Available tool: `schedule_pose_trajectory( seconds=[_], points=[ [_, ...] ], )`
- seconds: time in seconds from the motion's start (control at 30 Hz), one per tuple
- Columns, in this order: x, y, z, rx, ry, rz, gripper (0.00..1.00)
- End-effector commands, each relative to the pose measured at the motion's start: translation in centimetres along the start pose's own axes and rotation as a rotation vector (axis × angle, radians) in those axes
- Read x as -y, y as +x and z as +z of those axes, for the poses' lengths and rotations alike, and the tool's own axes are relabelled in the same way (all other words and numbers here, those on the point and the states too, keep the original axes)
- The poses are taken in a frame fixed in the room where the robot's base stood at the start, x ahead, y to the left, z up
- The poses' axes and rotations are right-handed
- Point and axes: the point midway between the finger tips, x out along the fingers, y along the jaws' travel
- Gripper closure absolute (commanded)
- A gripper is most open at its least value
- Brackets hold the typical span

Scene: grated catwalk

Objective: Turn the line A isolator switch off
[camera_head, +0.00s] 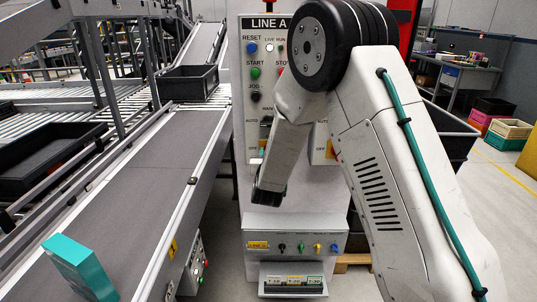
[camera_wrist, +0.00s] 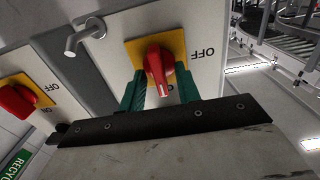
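In the wrist view a red rotary switch handle (camera_wrist: 153,62) sits on a yellow plate on a light panel. An upside-down "OFF" label is beside the plate. The handle's white mark points down the picture, towards a label mostly hidden by the handle and a finger. My gripper (camera_wrist: 161,80) has its green fingers on either side of the handle, with a small gap at the right finger; contact at the left is unclear. In the head view the gray cabinet (camera_head: 265,100) reads "LINE A"; my arm hides part of it, and the gripped area is barely visible.
A second red switch (camera_wrist: 17,101) on a yellow plate is at the wrist view's left. A metal lever (camera_wrist: 84,35) juts out between them. The conveyor (camera_head: 140,180) carries a teal box (camera_head: 80,268) and a black bin (camera_head: 188,83) left of the cabinet.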

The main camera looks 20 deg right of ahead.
Motion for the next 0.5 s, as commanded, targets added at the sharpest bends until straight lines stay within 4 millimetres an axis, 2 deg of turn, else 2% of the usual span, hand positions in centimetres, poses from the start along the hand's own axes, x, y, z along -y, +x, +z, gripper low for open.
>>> schedule_pose_trajectory(
  seconds=[0.17,0.2,0.3,0.5],
  points=[
    [0.01,0.03,0.0,0.0,0.0,0.0,0.67],
    [0.02,0.02,-0.01,0.0,0.0,0.0,0.7],
    [0.02,0.01,-0.01,0.0,0.0,0.0,0.98],
    [0.03,-0.01,-0.01,0.0,-0.001,0.0,1.0]
  ],
)
